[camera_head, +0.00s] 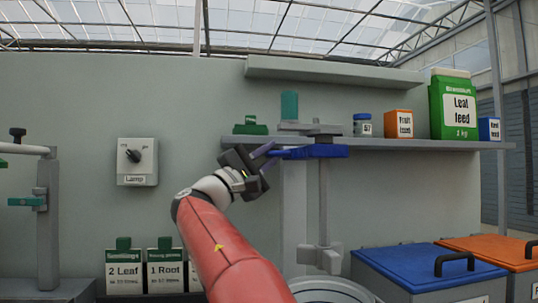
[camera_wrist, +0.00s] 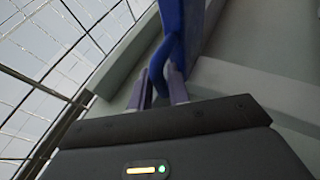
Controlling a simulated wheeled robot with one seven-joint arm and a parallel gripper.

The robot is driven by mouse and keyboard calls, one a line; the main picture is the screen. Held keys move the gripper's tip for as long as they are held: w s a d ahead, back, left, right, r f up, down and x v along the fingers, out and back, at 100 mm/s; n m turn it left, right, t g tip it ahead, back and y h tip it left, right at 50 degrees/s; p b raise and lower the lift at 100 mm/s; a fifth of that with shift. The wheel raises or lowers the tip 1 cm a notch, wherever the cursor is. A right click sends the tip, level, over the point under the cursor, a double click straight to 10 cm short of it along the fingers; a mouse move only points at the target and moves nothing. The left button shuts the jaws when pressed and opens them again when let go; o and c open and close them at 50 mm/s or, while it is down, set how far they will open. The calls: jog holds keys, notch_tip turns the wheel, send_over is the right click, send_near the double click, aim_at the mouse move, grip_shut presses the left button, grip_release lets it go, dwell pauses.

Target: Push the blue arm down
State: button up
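The blue arm (camera_head: 318,152) is a flat, roughly level bar in the head view, at the top of a grey upright post with a dark cap, in front of the shelf. My gripper (camera_head: 272,153) is at the bar's left end, with its fingers spread apart. In the wrist view the blue arm (camera_wrist: 172,38) runs down from the top, and its narrow end lies between the two fingers of my gripper (camera_wrist: 160,84). Contact between the fingers and the bar cannot be told for sure.
A shelf (camera_head: 420,145) behind holds a green Leaf feed carton (camera_head: 455,105), an orange box (camera_head: 398,124) and a small jar (camera_head: 362,125). A lamp switch (camera_head: 137,161) is on the wall. Blue (camera_head: 425,265) and orange (camera_head: 500,251) lidded bins stand lower right.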

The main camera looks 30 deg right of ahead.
grip_shut()
notch_tip(320, 180, down, 18)
jog(key=b, duration=1.5)
jog(key=shift+r, duration=0.15)
jog(key=shift+o, duration=0.5)
grip_release()
jog(key=shift+o, duration=0.2)
jog(key=shift+a, duration=0.1)
